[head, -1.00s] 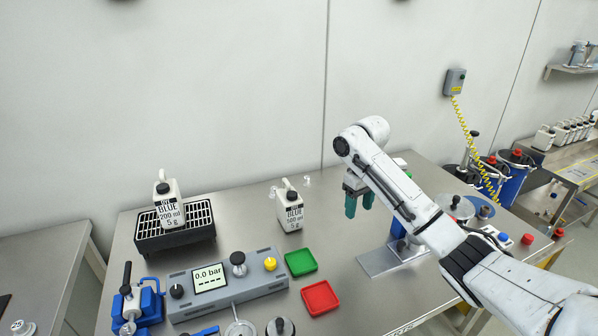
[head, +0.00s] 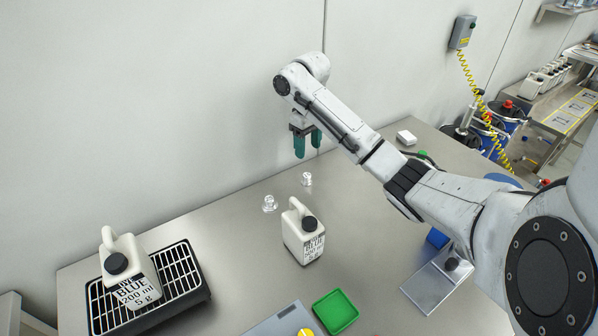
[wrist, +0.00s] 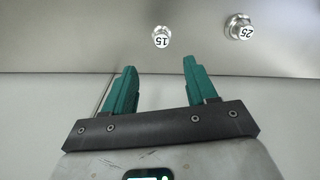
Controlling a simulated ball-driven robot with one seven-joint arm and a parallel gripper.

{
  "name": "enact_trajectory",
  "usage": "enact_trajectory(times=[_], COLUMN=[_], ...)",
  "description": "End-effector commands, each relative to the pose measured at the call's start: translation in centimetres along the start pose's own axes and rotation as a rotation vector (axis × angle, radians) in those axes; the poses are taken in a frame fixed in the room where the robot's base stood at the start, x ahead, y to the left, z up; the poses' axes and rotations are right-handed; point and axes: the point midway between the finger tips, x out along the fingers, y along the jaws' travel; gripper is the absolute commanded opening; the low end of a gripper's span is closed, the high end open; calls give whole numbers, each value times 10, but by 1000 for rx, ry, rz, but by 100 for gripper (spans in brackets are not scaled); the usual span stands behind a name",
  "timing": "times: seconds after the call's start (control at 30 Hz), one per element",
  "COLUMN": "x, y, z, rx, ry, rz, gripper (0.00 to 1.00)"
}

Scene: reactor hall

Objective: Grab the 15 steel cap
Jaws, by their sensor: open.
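The 15 steel cap (wrist: 160,37) is a small silvery piece with a white top marked 15, standing on the steel table. In the head view it appears to be the right, farther one of two small caps (head: 306,179). The other cap (wrist: 239,27), marked 25, is larger and sits to its right in the wrist view; in the head view it is the left one (head: 269,204). My gripper (head: 308,151) has green fingers, open and empty, and appears above the table near the wall. In the wrist view the 15 cap lies beyond the gap between the fingertips (wrist: 159,66), apart from them.
A white BLUE jug (head: 304,234) stands in front of the caps. Another jug (head: 128,270) stands on a black grated tray (head: 190,270) at left. A green tray (head: 335,312) lies in front. The wall (head: 180,110) rises close behind the caps.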

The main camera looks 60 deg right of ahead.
Motion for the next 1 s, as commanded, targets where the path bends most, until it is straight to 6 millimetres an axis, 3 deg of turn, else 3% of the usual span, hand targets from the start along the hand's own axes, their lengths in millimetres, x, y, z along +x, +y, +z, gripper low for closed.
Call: enact_trajectory(times=[0.1, 0.23, 0.53, 0.8, 1.0], x=[25, 42, 60, 97, 105], y=[-2, -2, -1, -3, -3], z=[0, 0, 1, 1, 0], rx=[0, 1, 0, 1, 0], ry=[-4, -3, -4, -4, -2], rz=[-5, -3, -1, 0, 0], gripper=[57, 57, 57, 57, 57])
